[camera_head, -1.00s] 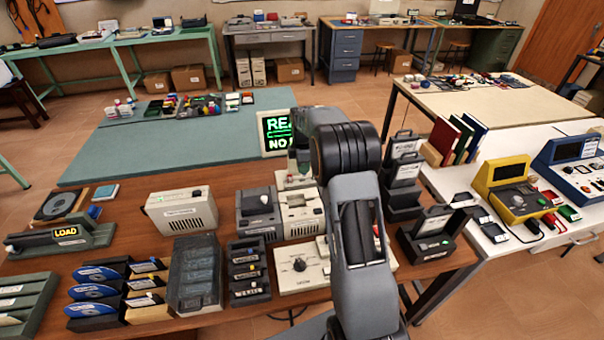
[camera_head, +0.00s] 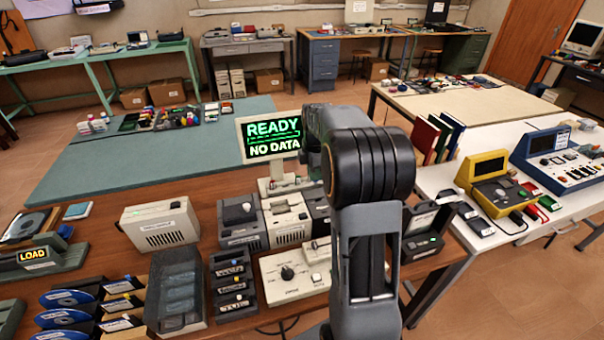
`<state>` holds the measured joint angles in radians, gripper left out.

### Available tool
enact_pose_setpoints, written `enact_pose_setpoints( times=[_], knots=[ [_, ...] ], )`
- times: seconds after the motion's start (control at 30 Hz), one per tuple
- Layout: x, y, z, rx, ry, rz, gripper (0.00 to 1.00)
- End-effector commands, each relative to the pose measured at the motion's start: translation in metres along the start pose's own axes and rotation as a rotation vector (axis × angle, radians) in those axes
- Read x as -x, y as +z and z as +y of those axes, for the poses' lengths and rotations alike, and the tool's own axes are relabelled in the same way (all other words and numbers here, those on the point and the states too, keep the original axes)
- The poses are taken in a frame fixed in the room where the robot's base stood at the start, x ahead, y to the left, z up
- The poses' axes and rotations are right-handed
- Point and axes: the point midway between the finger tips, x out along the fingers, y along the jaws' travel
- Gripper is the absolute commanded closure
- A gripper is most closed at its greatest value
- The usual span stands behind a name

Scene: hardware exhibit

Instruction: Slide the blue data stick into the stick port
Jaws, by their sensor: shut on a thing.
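I cannot make out the blue data stick or say for sure which opening is the stick port. My arm rises in front of the bench, and my gripper is hidden behind its dark joint and links. A screen (camera_head: 272,137) just left of the arm reads "READY NO DATA". Below it stand a grey device with a dark top (camera_head: 240,222) and a pale slotted device (camera_head: 287,222). A dark rack (camera_head: 232,287) with several labelled slots stands left of a cream panel with a dial (camera_head: 292,276).
A pale vented box (camera_head: 160,223), a clear-lidded case (camera_head: 177,290) and blue discs in holders (camera_head: 70,299) crowd the brown bench. A "LOAD" unit (camera_head: 38,256) is at left. A dark stand (camera_head: 425,240) is right of my arm. A yellow device (camera_head: 488,180) sits on the white table.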

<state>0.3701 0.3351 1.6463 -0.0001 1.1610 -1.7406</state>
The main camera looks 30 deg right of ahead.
Motion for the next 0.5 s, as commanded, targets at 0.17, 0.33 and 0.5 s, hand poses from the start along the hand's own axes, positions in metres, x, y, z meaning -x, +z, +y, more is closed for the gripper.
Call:
enact_pose_setpoints(
  times=[0.17, 0.33, 0.5],
  knots=[
    [-0.011, 0.015, 0.007, 0.000, 0.000, 0.000, 1.00],
    [-0.020, 0.016, 0.008, 0.001, 0.000, 0.000, 1.00],
    [-0.034, 0.016, 0.007, 0.001, 0.000, 0.000, 1.00]
  ],
)
